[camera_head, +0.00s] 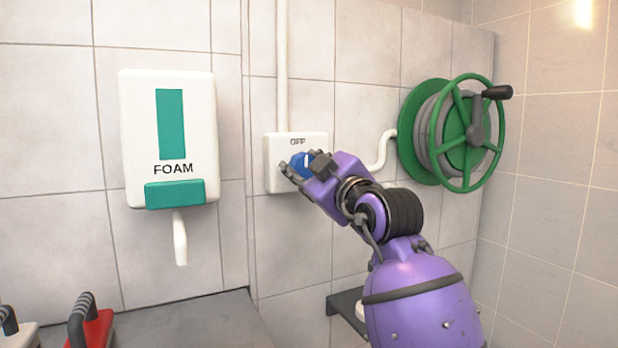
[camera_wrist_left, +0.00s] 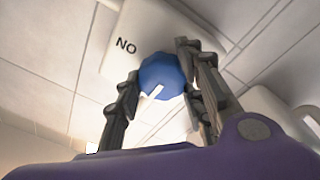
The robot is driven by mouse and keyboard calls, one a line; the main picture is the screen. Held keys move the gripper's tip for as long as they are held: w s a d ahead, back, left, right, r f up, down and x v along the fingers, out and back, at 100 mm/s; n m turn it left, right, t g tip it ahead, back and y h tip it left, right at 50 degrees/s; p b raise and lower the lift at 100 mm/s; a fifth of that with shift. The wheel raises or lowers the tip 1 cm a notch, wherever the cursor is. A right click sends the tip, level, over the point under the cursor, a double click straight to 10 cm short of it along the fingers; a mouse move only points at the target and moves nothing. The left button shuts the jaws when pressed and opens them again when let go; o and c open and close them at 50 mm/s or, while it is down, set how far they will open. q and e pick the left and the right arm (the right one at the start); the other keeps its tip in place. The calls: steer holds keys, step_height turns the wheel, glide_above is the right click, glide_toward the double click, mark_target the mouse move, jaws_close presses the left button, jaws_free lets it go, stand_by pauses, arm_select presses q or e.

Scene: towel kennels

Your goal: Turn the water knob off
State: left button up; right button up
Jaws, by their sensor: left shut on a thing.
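The blue water knob (camera_head: 299,161) sits on a white box (camera_head: 283,145) on the tiled wall, with the word OFF above it. My left gripper (camera_head: 303,169) is shut on the knob, coming from the lower right and hiding part of it. A white mark on the knob points roughly up, towards OFF. In the left wrist view the knob (camera_wrist_left: 163,74) is between the two dark fingers (camera_wrist_left: 160,75), and the letters NO, upside down ON, show beside it on the box. My right gripper is not in view.
A foam dispenser (camera_head: 140,110) with a nozzle below hangs left of the box. A green hose reel (camera_head: 440,135) is on the wall at right. A dark counter (camera_head: 205,325) with a red-based, dark-handled thing (camera_head: 98,328) is at lower left. A small dark shelf (camera_head: 342,301) is below.

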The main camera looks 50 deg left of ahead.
arm_select(q)
steer(key=shift+w+d+r, duration=0.1)
steer(key=shift+w+r, duration=0.05)
steer(key=shift+r, duration=0.15)
steer(key=o, duration=1.1)
steer(key=shift+f, duration=0.1)
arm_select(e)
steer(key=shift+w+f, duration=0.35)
arm_select(q)
steer(key=shift+f, duration=0.1)
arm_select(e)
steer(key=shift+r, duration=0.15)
arm_select(q)
steer(key=v, duration=1.2)
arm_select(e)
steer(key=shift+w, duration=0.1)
